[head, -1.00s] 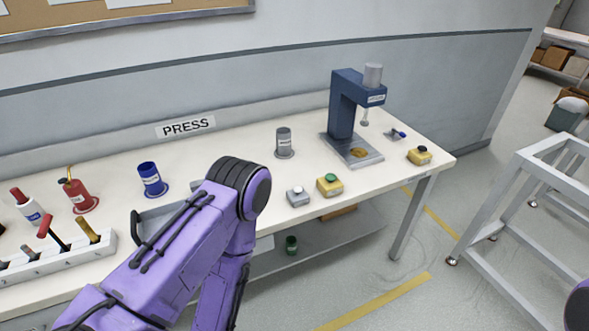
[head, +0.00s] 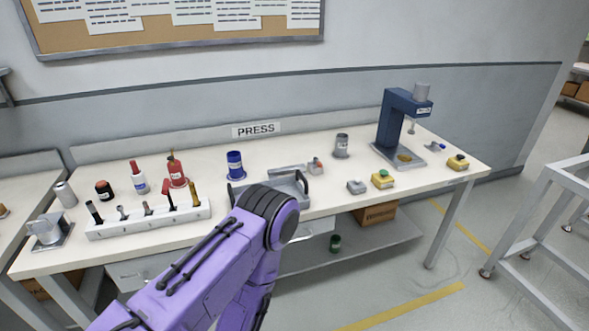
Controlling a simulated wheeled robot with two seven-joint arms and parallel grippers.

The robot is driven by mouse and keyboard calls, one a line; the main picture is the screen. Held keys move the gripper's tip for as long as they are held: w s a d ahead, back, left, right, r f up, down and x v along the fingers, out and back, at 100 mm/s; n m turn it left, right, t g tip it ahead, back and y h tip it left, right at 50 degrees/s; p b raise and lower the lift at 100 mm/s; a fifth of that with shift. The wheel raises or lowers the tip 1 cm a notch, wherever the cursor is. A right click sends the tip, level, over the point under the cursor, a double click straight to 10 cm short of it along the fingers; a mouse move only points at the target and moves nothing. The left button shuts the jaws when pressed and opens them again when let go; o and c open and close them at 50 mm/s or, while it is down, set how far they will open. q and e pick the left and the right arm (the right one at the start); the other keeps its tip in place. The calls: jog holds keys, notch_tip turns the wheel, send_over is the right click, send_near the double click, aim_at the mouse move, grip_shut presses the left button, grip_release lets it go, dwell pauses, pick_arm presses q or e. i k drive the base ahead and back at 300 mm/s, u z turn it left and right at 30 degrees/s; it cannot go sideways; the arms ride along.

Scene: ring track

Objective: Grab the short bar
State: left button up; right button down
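I cannot clearly make out which thing is the short bar. A grey bar-like shape (head: 287,170) lies at the back of a grey tray (head: 305,190) with dark handles on the bench; it may be part of the tray. My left arm's purple elbow hides part of the tray's front. A white rack (head: 150,225) at the left holds several tools with dark, red and yellow handles. My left gripper is below the frame and my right gripper is outside it.
A blue press (head: 392,122) stands at the bench's right end, with a grey cylinder (head: 341,145) and button boxes (head: 382,179) nearby. A grey frame (head: 545,200) stands right of the bench.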

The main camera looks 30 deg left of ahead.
aim_at(290, 169)
jog(key=u, duration=1.55)
